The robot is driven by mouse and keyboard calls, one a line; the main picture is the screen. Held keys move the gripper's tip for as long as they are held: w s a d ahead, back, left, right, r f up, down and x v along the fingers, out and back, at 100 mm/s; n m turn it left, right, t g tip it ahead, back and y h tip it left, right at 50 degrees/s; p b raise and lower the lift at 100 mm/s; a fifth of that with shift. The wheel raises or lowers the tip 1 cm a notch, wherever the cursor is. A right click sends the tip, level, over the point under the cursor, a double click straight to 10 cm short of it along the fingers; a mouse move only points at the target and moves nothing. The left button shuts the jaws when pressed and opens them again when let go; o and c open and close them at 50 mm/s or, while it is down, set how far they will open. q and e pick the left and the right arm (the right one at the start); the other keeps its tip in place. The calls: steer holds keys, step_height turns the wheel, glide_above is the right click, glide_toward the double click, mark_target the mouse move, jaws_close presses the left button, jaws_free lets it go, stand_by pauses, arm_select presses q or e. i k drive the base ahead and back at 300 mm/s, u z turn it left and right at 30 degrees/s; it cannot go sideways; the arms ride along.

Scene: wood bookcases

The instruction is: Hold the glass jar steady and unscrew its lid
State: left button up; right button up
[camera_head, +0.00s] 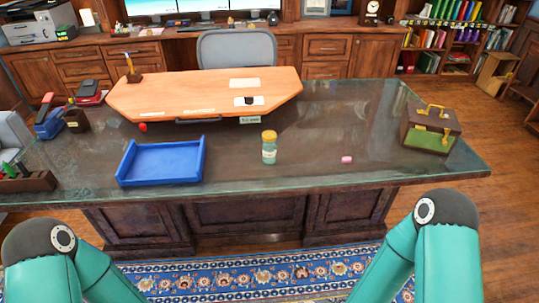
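A small glass jar (269,153) stands upright near the front middle of the glass-topped desk (310,178). Its yellow lid (269,136) is on top. Teal parts of both my arms show at the lower left and lower right corners, in front of the desk. Neither gripper is in view. Nothing touches the jar.
A blue tray (160,180) lies left of the jar. A small pink object (347,160) lies to its right. A brown case (430,140) stands at the right end. A raised wooden board (200,94) is behind. The glass around the jar is clear.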

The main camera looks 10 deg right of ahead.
mark_target(268, 149)
steer(key=k, duration=1.05)
steer(key=z, duration=0.4)
steer(key=i, duration=1.45)
steer(key=u, duration=0.35)
